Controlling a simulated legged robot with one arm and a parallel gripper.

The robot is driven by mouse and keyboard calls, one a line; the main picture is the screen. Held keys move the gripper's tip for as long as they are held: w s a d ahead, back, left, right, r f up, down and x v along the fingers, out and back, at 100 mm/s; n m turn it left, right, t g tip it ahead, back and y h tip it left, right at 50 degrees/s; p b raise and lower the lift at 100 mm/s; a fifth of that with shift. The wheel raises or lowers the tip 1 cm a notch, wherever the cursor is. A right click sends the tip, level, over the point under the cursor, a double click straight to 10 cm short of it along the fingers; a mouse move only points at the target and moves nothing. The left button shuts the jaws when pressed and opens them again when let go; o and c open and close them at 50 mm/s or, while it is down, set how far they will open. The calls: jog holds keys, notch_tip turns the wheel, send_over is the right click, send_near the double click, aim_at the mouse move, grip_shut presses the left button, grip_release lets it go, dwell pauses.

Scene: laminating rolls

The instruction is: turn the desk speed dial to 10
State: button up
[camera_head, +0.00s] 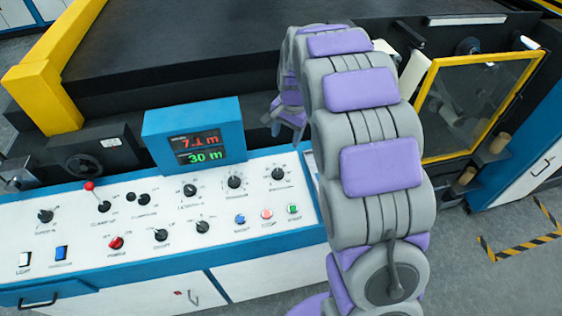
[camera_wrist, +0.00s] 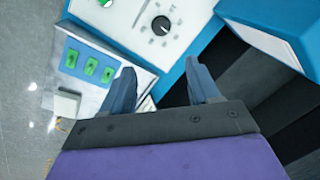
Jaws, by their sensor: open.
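The white control desk (camera_head: 135,240) carries several black dials; their labels are too small to read, so I cannot tell for certain which is the speed dial. The dial nearest my gripper is at the desk's upper right (camera_head: 278,174). In the wrist view a black dial (camera_wrist: 160,25) with a ring of marks sits ahead of my gripper (camera_wrist: 160,76), beyond the fingertips and apart from them. My gripper is open with nothing between its fingers.
A blue-framed display (camera_head: 197,143) reads 7.1 m and 30 m, beside the gripper. Blue, red and green buttons (camera_head: 266,214) line the desk's front right. The wrist view shows a panel of green buttons (camera_wrist: 90,66) at left. A yellow-framed window (camera_head: 480,105) stands at right.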

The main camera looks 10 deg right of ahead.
send_near(278, 171)
jog(key=f, duration=0.2)
jog(key=f+b, duration=0.1)
jog(key=f, duration=0.5)
jog(key=shift+w+a+b, duration=0.3)
jog(key=shift+w+b, duration=0.05)
jog(key=shift+a+f, duration=0.3)
jog(key=shift+f, duration=0.1)
jog(key=shift+d, duration=0.1)
jog(key=shift+d, duration=0.15)
jog(key=shift+c, duration=1.3)
jog(key=c, duration=0.8)
